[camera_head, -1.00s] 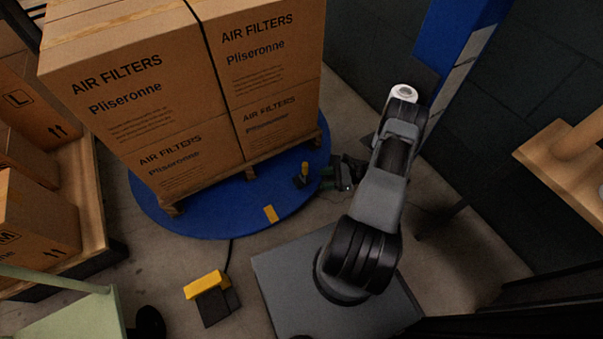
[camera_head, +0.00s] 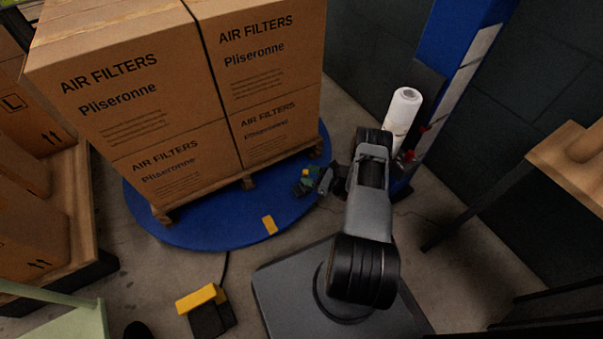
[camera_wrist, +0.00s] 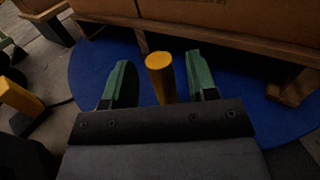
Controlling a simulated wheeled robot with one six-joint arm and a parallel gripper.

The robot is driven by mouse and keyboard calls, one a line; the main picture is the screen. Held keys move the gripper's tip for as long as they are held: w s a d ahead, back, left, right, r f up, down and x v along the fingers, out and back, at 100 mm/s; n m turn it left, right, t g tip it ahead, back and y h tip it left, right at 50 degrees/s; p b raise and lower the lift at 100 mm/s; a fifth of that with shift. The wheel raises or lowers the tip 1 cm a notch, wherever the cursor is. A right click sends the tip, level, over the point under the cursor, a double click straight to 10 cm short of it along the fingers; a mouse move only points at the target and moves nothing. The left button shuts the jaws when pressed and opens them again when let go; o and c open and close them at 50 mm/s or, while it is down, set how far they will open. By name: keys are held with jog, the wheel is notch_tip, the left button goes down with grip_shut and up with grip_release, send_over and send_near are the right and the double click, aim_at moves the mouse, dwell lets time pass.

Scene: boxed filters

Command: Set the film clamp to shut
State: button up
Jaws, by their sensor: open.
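The film clamp shows as a small dark piece with a yellow lever (camera_head: 305,172) on the blue turntable (camera_head: 195,232), at the right edge of the loaded pallet. In the wrist view its yellow lever (camera_wrist: 160,72) stands up between the two green fingers of my gripper (camera_wrist: 160,85). The fingers are open, with a gap on each side of the lever. The lower part of the clamp is hidden behind the gripper body. In the head view my gripper (camera_head: 316,180) is at the clamp and partly covers it.
Stacked air filter boxes (camera_head: 185,90) on a pallet rise just behind the clamp. A blue wrapping mast (camera_head: 462,60) with a white film roll (camera_head: 402,115) stands at the right. A yellow foot pedal (camera_head: 203,297) lies on the floor in front.

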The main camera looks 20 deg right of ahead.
jog(key=shift+b+x, duration=0.3)
jog(key=shift+x, duration=1.55)
jog(key=shift+c, duration=0.5)
grip_shut()
